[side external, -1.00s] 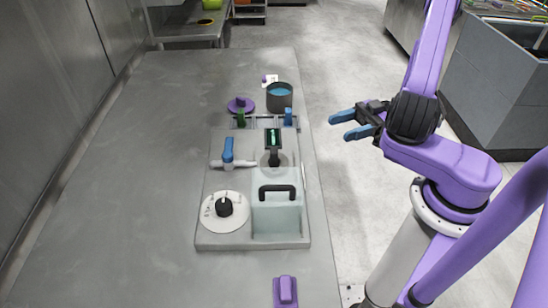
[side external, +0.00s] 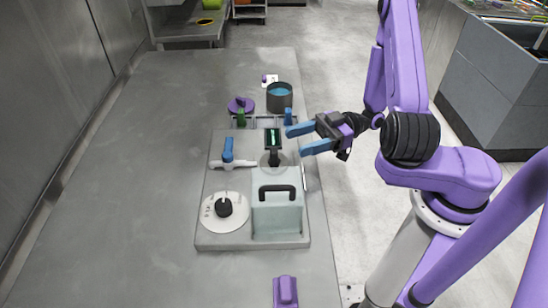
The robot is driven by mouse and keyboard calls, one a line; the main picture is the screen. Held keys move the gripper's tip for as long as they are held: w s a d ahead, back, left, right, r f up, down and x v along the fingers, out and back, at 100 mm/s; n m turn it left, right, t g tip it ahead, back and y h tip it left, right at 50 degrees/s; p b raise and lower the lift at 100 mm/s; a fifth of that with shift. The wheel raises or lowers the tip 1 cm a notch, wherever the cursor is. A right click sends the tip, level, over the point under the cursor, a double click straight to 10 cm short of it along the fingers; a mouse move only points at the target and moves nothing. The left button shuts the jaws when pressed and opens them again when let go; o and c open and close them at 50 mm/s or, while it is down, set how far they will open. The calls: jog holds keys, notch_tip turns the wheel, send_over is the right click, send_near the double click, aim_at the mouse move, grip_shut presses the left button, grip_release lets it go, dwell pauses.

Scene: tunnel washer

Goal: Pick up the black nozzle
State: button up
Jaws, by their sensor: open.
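An upright black piece with a green-lit face (side external: 274,147) stands on a round grey base on the panel. It may be the black nozzle, but its shape is too small to be sure. A black knob (side external: 224,207) sits on a white dial at the panel's lower left. My gripper (side external: 296,141) is open and empty, its two blue fingers pointing left. In the picture it lies just right of the upright black piece, apart from it. Its height above the panel is hard to tell.
The grey panel (side external: 213,190) also holds a blue valve handle (side external: 228,150) and a pale translucent box (side external: 277,222) with a black handle. Behind stand a dark pot (side external: 279,98) and a purple lidded thing (side external: 241,105). A purple block (side external: 285,291) is at the front. The table's left is clear.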

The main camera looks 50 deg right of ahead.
aim_at(283, 158)
jog(key=shift+f+x, duration=0.25)
jog(key=shift+x, duration=1.05)
jog(key=shift+f+x, duration=0.2)
jog(key=shift+x, duration=1.05)
jog(key=shift+c, duration=0.3)
grip_shut()
